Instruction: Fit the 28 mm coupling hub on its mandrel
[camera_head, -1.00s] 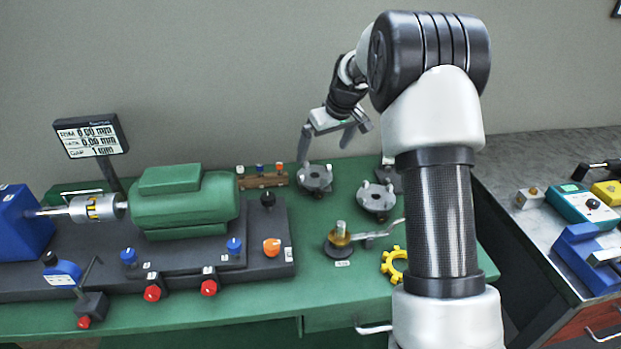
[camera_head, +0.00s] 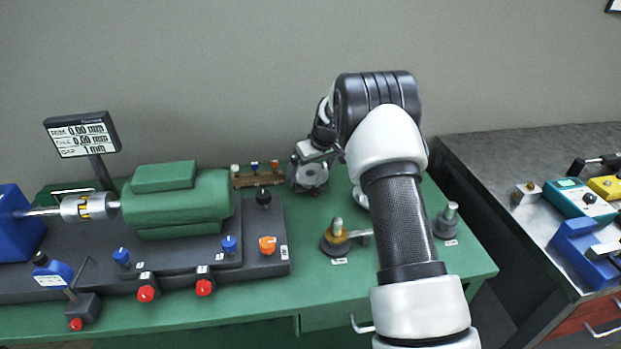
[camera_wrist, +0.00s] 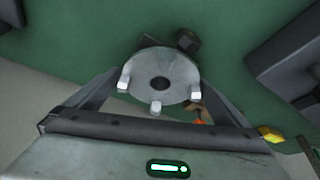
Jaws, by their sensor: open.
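A grey three-lugged coupling hub (camera_head: 312,177) sits at the back of the green bench, and my gripper (camera_head: 309,165) is down at it. In the wrist view, the hub (camera_wrist: 172,68) with its central bore lies between the fingers of my open gripper (camera_wrist: 158,82); whether they touch it I cannot tell. A mandrel post with a brass-coloured collar (camera_head: 336,238) stands on the bench front. Another post on a dark round base (camera_head: 446,219) stands to its right. Their labels are too small to read. A second hub is mostly hidden behind my arm.
A green motor (camera_head: 180,200) on a dark base with red and blue knobs fills the bench left. A small wooden rack (camera_head: 257,176) stands left of the hub. A grey side table (camera_head: 500,165) with tools is at right. Green bench between hub and brass-collared post is clear.

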